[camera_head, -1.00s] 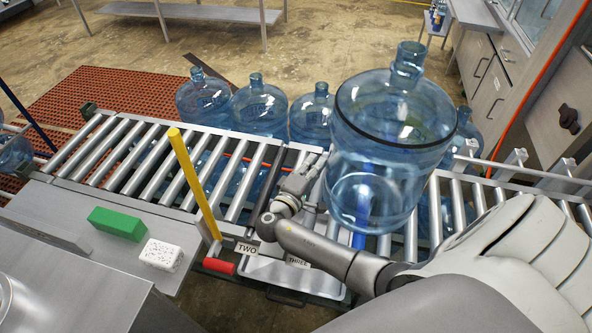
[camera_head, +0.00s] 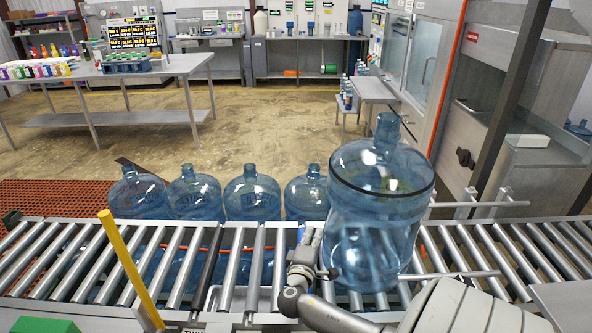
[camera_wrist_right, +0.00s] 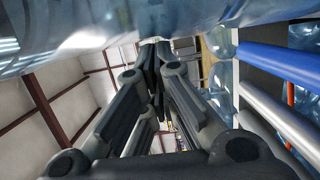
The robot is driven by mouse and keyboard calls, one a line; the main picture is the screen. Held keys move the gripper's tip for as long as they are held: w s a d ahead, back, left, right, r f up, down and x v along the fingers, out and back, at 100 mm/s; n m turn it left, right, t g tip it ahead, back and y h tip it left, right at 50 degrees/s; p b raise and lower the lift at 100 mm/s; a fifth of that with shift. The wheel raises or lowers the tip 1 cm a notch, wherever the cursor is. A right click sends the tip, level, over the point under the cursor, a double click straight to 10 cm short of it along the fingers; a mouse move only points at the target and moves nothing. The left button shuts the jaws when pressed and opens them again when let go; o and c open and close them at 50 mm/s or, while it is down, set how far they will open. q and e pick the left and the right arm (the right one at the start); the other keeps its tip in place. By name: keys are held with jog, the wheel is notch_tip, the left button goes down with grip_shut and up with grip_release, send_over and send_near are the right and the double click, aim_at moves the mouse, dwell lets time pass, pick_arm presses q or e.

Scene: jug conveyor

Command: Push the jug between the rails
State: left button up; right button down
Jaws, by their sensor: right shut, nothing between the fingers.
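A large clear blue jug (camera_head: 372,230) with a dark ring round its shoulder stands upright on the conveyor rollers. It is at the left end of two thin metal rails: the far rail (camera_head: 485,204) and the near rail (camera_head: 462,274). My right gripper (camera_head: 309,245) is shut and empty, close against the jug's left side; I cannot tell whether it touches. In the right wrist view, the closed fingers (camera_wrist_right: 150,58) point ahead, with the jug's clear wall (camera_wrist_right: 100,30) across the top. My left gripper is not in view.
Several blue jugs (camera_head: 250,192) stand in a row behind the conveyor. A yellow post (camera_head: 130,266) rises at the front left, with a green block (camera_head: 45,326) beside it. The rollers (camera_head: 515,250) to the right are clear. A machine cabinet (camera_head: 540,165) stands at the back right.

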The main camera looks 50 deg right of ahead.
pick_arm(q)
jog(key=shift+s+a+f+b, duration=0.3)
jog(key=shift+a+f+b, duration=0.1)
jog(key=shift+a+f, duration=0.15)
pick_arm(e)
jog(key=s+d, duration=0.8)
jog(key=s, duration=0.2)
jog(key=shift+s+d+r, duration=0.15)
jog(key=shift+s, duration=0.1)
